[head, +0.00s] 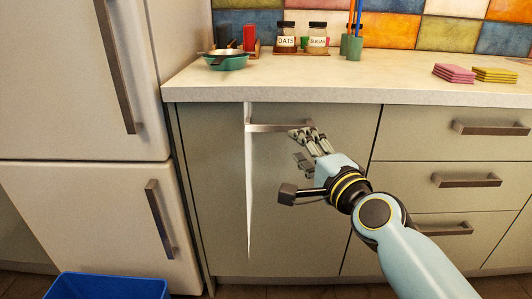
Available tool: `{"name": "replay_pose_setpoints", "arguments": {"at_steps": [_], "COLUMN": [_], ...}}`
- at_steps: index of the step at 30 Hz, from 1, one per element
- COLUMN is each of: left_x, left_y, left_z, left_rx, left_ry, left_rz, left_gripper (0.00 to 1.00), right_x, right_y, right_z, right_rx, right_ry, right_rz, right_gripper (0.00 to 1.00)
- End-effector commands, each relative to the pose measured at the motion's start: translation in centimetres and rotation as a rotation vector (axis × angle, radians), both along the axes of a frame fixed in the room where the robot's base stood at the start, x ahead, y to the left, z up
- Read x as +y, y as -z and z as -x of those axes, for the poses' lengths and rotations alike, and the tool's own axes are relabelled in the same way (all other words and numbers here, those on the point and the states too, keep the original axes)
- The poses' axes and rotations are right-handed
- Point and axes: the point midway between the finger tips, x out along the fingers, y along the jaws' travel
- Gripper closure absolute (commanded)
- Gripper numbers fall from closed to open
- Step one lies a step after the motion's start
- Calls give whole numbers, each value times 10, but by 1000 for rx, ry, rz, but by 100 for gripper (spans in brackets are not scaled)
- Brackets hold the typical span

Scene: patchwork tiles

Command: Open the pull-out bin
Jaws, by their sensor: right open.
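The pull-out bin's front (210,200) is a grey-green panel under the counter, beside the fridge. It looks flush with the fronts next to it. Its horizontal metal handle (275,127) is near the top. A narrow white strip (249,190) runs down the panel from the handle's left end; I cannot tell what it is. My right gripper (299,148) is open and empty, with its fingers at the right end of the handle, pointing left. The upper finger overlaps the handle's end in the picture; I cannot tell if they touch. My left gripper is not in view.
A fridge (80,110) stands at left, with a blue container (108,286) on the floor below. Drawers with handles (467,180) are at right. The countertop (340,82) holds a pan (226,61), jars (287,38) and pink coasters (454,73).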

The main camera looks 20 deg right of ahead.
Motion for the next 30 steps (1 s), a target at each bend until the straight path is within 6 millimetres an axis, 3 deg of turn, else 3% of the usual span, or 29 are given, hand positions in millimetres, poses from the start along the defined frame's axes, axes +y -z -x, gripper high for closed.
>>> {"name": "replay_pose_setpoints", "arguments": {"at_steps": [3,9,21,30], "left_x": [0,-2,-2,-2], "left_y": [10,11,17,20], "left_z": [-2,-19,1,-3], "left_rx": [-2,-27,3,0], "left_ry": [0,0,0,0], "left_rz": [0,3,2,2], "left_gripper": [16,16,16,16], "right_x": [1,3,11,13], "right_y": [5,4,5,5], "right_z": [-5,-20,-94,-114], "right_rx": [-9,-14,-12,-10], "right_ry": [1,1,1,1], "right_rz": [-2,-2,0,0], "right_gripper": [60,60,60,60]}}
